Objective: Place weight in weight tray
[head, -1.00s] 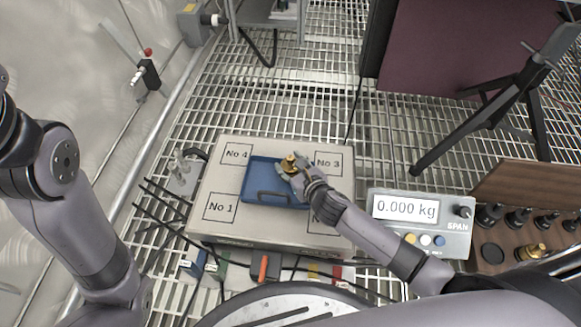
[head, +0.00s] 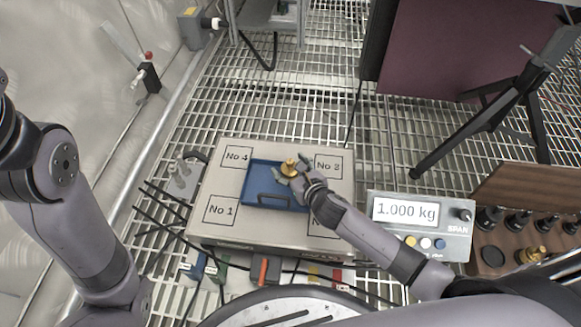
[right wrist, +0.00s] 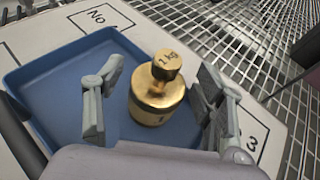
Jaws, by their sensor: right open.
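A brass weight (head: 289,167) stands upright in the blue weight tray (head: 262,178), near the tray's right back corner. In the right wrist view the brass weight (right wrist: 157,92) stands between the open fingers of my right gripper (right wrist: 160,105), with gaps on both sides. The blue tray (right wrist: 62,85) shows beneath and to the left of it. In the head view my right gripper (head: 293,176) is at the weight and partly hides the tray's right side. My left arm is at the left edge, and its gripper is out of the frame.
The tray sits on a pale platform (head: 222,178) with numbered squares. A display box (head: 420,222) to the right reads 1.000 kg. A wooden case (head: 515,235) with several black and brass weights stands at the far right. Cables lie along the platform's left and front.

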